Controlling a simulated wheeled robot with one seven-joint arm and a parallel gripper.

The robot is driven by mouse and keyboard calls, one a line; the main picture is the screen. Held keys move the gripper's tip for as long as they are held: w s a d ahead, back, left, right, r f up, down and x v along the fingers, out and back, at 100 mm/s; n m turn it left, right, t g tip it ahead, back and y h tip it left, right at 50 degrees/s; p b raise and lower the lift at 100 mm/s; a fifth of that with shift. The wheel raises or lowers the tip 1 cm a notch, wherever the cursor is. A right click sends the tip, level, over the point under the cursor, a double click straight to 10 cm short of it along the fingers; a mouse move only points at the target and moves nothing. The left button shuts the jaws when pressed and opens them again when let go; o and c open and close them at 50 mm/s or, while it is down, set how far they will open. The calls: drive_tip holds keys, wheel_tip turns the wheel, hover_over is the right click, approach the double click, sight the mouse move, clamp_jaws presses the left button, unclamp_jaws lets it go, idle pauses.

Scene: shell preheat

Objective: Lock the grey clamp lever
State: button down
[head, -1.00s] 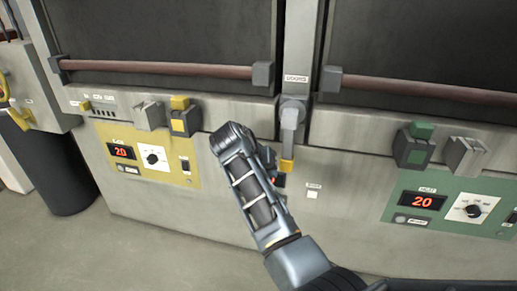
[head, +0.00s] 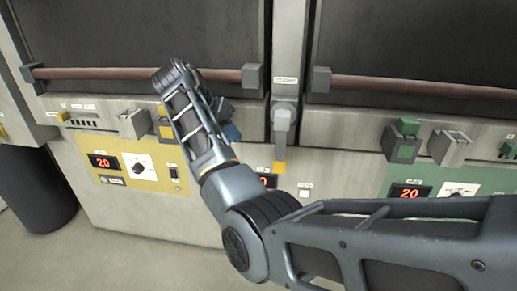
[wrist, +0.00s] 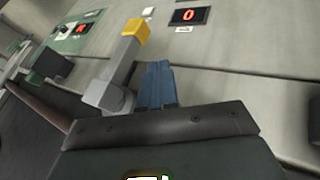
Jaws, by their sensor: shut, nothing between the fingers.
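The grey clamp lever (head: 281,122) is on the post between the two oven doors, under a small label. It hangs down and ends in a yellow tip (head: 279,167). In the wrist view the lever (wrist: 122,65) shows up close, with its yellow tip at the top and its grey pivot block (wrist: 105,97) below. My gripper (head: 231,131) is to the left of the lever in the head view, partly hidden behind my wrist. In the wrist view its blue fingers (wrist: 157,82) are shut and empty, just right of the lever. A contact cannot be made out.
Dark oven doors with reddish bar handles (head: 150,73) stand on both sides. A yellow panel (head: 150,178) is at left and a green panel (head: 372,188) at right, both with red displays. A dark bin (head: 38,185) stands at the far left. Open floor lies in front.

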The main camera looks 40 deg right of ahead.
sight(281, 143)
drive_tip(key=s+d+f+p, duration=0.2)
drive_tip(key=s+d+f, duration=0.2)
drive_tip(key=d+f, duration=0.4)
drive_tip(key=shift+s, duration=0.3)
drive_tip(key=shift+d, duration=0.2)
